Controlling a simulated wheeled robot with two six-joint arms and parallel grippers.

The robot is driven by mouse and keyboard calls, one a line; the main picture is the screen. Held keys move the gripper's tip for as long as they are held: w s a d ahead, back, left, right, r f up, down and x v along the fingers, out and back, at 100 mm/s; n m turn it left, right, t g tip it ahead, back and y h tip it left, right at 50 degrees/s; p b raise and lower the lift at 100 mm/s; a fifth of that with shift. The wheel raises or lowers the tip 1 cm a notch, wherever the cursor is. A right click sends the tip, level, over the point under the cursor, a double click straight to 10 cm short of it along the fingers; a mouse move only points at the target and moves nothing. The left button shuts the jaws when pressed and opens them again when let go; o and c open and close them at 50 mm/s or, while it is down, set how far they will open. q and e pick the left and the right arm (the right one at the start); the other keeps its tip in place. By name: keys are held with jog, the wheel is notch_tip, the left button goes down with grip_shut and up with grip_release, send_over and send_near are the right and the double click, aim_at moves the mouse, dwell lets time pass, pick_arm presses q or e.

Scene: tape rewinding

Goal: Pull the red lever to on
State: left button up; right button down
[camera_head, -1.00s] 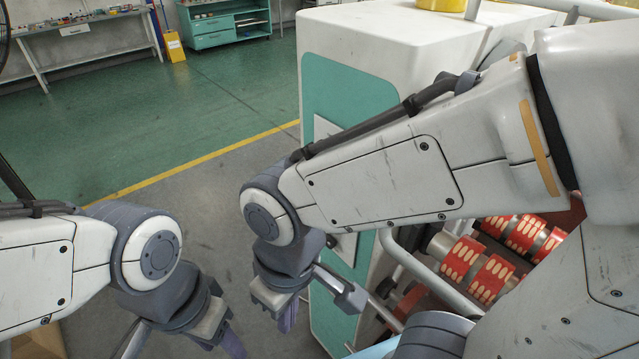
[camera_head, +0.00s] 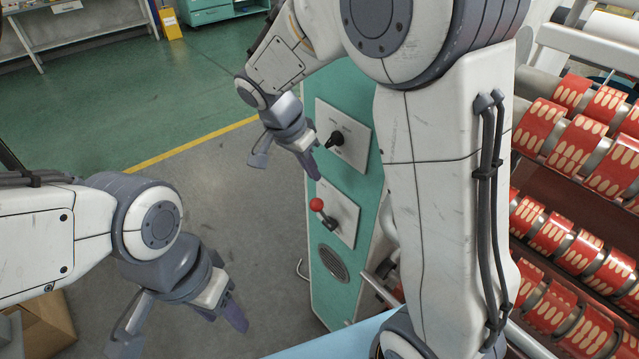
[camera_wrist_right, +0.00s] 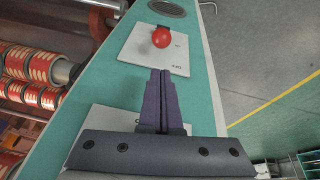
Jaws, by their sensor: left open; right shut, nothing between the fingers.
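The red lever has a round red knob (camera_head: 316,204) on a dark stem, mounted on a white plate (camera_head: 342,216) on the machine's teal panel. The red knob also shows in the right wrist view (camera_wrist_right: 162,37), just beyond the fingertips. My right gripper (camera_head: 312,172) is shut and empty, above the lever and apart from it in the head view. Its closed fingers (camera_wrist_right: 157,75) point toward the knob in the wrist view. My left gripper (camera_head: 222,322) is open and empty at the lower left, away from the panel.
A black rotary switch (camera_head: 336,139) sits on a second white plate above the lever. Red patterned rolls (camera_head: 570,150) on shafts fill the right side. A cardboard box (camera_head: 45,330) is at the lower left. The grey floor left of the panel is clear.

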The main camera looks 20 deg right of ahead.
pick_arm(q)
jog(key=shift+r+p, duration=0.6)
jog(key=shift+r, duration=0.15)
pick_arm(e)
jog(key=x, duration=0.6)
jog(key=shift+f, duration=0.35)
pick_arm(q)
jog(key=shift+f, duration=0.1)
